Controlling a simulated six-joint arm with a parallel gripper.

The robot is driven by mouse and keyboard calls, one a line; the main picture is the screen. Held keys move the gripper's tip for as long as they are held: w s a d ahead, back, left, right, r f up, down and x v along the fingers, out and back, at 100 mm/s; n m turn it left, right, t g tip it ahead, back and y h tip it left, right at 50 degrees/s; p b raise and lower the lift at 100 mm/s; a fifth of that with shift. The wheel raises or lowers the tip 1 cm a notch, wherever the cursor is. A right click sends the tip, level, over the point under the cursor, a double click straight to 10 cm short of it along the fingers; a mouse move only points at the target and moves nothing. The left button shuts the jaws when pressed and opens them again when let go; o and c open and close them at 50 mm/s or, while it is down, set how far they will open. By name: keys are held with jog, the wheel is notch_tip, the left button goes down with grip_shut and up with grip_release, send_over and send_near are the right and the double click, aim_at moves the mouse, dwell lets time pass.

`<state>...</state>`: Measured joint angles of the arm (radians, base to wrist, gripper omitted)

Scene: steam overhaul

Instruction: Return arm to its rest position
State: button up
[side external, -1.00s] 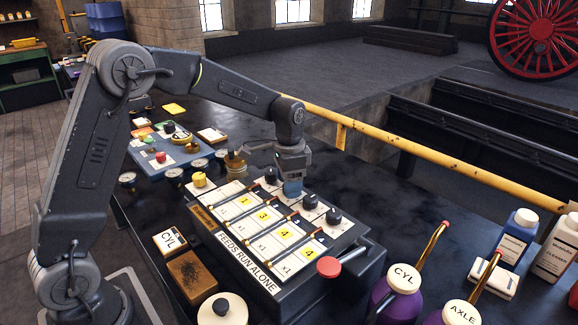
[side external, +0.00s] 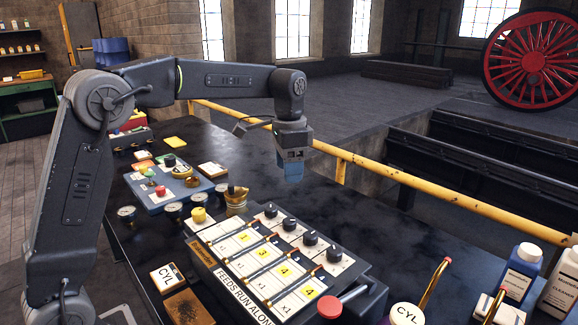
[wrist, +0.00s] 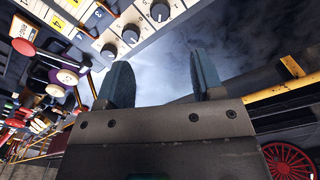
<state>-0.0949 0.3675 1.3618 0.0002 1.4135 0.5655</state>
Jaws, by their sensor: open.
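My gripper (side external: 291,172) points down and hangs in the air above the dark bench, behind the feed panel. In the wrist view its two blue-grey fingers (wrist: 160,82) stand apart with nothing between them. The feed panel (side external: 290,275) has a row of black knobs (side external: 290,224) along its far edge and white cards with yellow number tags. It is marked "FEEDS RUN ALONE". The gripper touches none of the knobs.
A yellow rail (side external: 400,175) runs along the bench's far side. A blue control board (side external: 165,190) and brass fitting (side external: 236,198) stand left of the panel. A red button (side external: 328,307), oil cans and bottles (side external: 520,270) are at the front right.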

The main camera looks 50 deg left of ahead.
jog(key=s+d+f+n+t, duration=0.1)
jog(key=s+d+n+t, duration=0.1)
jog(key=s, duration=1.1)
jog(key=s+d+f+n+t, duration=0.1)
jog(key=s+d+n+t, duration=0.1)
jog(key=s, duration=1.1)
jog(key=shift+d+n+t, duration=0.2)
jog(key=shift+n+t, duration=0.5)
jog(key=shift+t, duration=0.1)
